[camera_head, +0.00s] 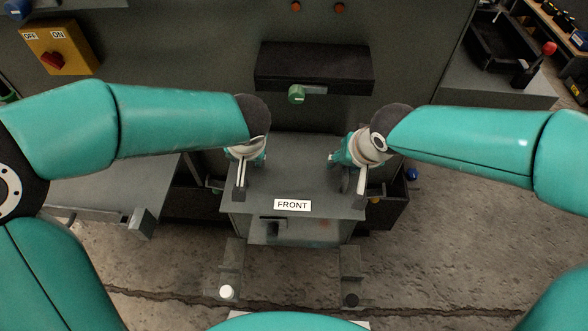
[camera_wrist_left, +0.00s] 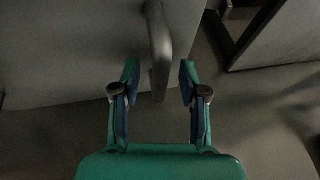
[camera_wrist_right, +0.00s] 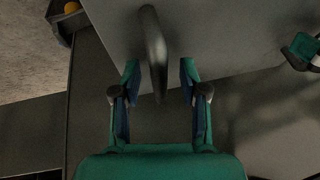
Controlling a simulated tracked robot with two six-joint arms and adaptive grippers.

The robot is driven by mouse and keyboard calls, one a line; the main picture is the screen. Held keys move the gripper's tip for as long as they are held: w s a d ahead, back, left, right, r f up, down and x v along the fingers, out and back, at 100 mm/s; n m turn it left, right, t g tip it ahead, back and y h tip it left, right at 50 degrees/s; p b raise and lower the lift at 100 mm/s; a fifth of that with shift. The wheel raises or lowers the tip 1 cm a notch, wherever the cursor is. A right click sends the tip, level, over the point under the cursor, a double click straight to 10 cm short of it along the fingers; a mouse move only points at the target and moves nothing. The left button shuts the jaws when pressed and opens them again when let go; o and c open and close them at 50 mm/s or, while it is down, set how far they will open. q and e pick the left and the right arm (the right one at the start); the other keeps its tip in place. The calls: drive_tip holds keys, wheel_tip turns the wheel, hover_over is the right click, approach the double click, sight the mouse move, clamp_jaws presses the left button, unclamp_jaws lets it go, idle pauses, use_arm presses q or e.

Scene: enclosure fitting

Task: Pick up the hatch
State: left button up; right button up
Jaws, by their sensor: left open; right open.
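The hatch (camera_head: 300,175) is a grey panel with a white FRONT label, lying in the middle of the head view. It has a bar handle on its left (camera_head: 240,182) and another on its right (camera_head: 361,187). My left gripper (camera_head: 243,160) is open at the left handle; in the left wrist view the handle (camera_wrist_left: 158,40) reaches between its spread fingers (camera_wrist_left: 159,78). My right gripper (camera_head: 350,163) is open at the right handle; in the right wrist view that handle (camera_wrist_right: 153,45) stands between its fingers (camera_wrist_right: 159,78). Neither gripper visibly pinches its handle.
Behind the hatch stands a grey cabinet with a black recessed box (camera_head: 315,65), a green knob (camera_head: 297,94) and a yellow OFF/ON switch (camera_head: 58,48). Dark bins flank the hatch. A black tray (camera_head: 497,42) and a red-knobbed lever (camera_head: 549,48) are at the right. The concrete floor in front is mostly clear.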

use_arm(q)
clamp_jaws()
use_arm(e)
clamp_jaws()
use_arm(q)
drive_tip(key=shift+r, duration=0.15)
use_arm(e)
drive_tip(key=shift+r, duration=0.2)
